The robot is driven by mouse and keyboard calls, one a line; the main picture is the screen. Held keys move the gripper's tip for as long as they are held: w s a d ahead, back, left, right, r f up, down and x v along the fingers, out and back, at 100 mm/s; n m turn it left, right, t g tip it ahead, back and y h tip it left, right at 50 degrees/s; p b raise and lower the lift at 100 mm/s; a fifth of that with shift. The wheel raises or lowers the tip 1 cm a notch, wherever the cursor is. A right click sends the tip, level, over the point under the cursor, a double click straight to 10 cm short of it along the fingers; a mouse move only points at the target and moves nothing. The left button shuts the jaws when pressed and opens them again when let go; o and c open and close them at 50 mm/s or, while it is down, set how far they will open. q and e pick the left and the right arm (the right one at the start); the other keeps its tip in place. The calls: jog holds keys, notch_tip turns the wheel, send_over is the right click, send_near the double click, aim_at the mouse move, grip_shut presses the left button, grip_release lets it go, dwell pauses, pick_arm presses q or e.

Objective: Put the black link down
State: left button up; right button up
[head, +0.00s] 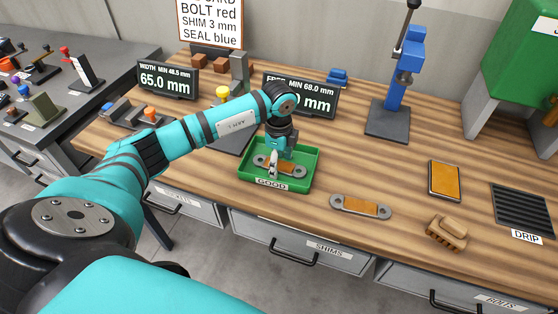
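My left gripper (273,166) points down over the green tray (246,179) labelled GOOD. A link with grey ends and an orange-brown middle (291,169) is at the gripper's fingers, in or just above the tray. The fingers cover part of it, and I cannot tell whether they grip it or whether it rests on the tray floor. A similar link (361,206) lies on the bench right of the tray. No link looks plainly black. My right gripper is not in view.
A brush (446,232), an orange-topped pad (444,181) and a dark DRIP rack (524,211) lie at the right. A blue press (399,75) and display boards (167,81) stand behind. The bench between tray and pad is mostly clear.

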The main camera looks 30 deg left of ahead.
aim_at(279, 165)
pick_arm(q)
jog(key=shift+r, duration=0.25)
jog(key=shift+w+r, duration=0.1)
jog(key=shift+r, duration=0.15)
notch_tip(279, 165, up, 11)
jog(key=b, duration=0.3)
jog(key=shift+r, duration=0.2)
